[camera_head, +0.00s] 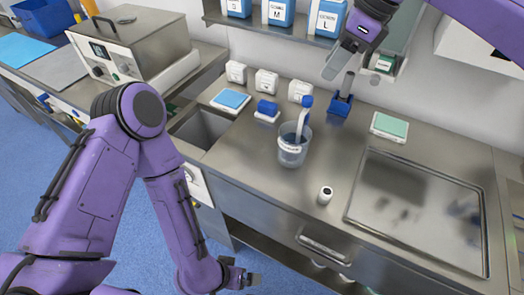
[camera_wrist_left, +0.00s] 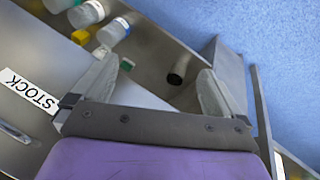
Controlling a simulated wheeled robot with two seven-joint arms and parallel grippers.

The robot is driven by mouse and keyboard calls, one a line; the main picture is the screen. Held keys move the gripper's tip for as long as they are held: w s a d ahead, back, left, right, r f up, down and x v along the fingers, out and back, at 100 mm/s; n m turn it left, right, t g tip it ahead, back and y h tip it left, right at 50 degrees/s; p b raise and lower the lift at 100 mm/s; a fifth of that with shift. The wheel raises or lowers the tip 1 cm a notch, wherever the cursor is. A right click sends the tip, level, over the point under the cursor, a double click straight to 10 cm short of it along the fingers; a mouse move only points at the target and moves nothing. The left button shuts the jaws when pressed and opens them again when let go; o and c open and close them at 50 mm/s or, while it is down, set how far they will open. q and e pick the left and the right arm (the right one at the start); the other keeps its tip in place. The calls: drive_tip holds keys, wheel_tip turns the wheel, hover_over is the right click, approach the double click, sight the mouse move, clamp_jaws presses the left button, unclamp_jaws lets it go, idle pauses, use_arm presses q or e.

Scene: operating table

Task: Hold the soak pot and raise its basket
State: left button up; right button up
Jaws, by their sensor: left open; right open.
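The soak pot (camera_head: 291,155) is a clear cup with a white label, standing upright on the steel counter. A blue handle (camera_head: 305,112) rises out of it; the basket inside is hard to make out. My right gripper (camera_head: 342,68) is open and empty, above and behind the pot to its right, apart from it. My left gripper (camera_head: 246,279) is low in front of the counter, well below the pot. In the left wrist view the left gripper (camera_wrist_left: 157,88) is open with nothing between its fingers; the pot is not in that view.
A small white cylinder (camera_head: 325,195) stands right of the pot. A blue holder (camera_head: 341,105), white boxes (camera_head: 267,81) and a blue pad (camera_head: 231,98) lie behind. A steel tray (camera_head: 420,215) fills the right. The left wrist view shows a STOCK-labelled drawer (camera_wrist_left: 30,90) and bottles (camera_wrist_left: 88,14).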

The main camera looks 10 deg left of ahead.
sight(305, 132)
use_arm(q)
drive_tip(key=w+d+r+m+h, duration=0.1)
drive_tip(key=d+r+m+h, duration=0.5)
drive_tip(key=d, duration=0.5)
drive_tip(key=w+d+r+n+t+h, duration=0.1)
drive_tip(key=w+d+r+h, duration=0.2)
drive_tip(key=r, duration=0.8)
drive_tip(key=w+d+r+n+h, duration=0.1)
drive_tip(key=w+d+r, duration=0.35)
drive_tip(key=r, duration=0.65)
drive_tip(key=w+a+n+t, duration=0.3)
drive_tip(key=w+a+n, duration=0.1)
drive_tip(key=n, duration=0.6)
drive_tip(key=w+a+f+n+t, duration=0.1)
drive_tip(key=w+a+n+t, duration=0.2)
drive_tip(key=a+n, duration=0.3)
drive_tip(key=w+a+n+t+y, duration=0.1)
drive_tip(key=w+a+n+t, duration=0.2)
drive_tip(key=n, duration=1.1)
drive_tip(key=shift+w+a+f+n, duration=0.15)
drive_tip(key=shift+w+a, duration=0.5)
drive_tip(key=shift+a, duration=0.15)
drive_tip(key=shift+w+a+f+n, duration=0.1)
drive_tip(key=shift+w+a+n, duration=0.05)
drive_tip(key=shift+w+a, duration=0.6)
drive_tip(key=x, duration=1)
drive_tip(key=shift+w+d, duration=0.1)
drive_tip(key=shift+w, duration=0.05)
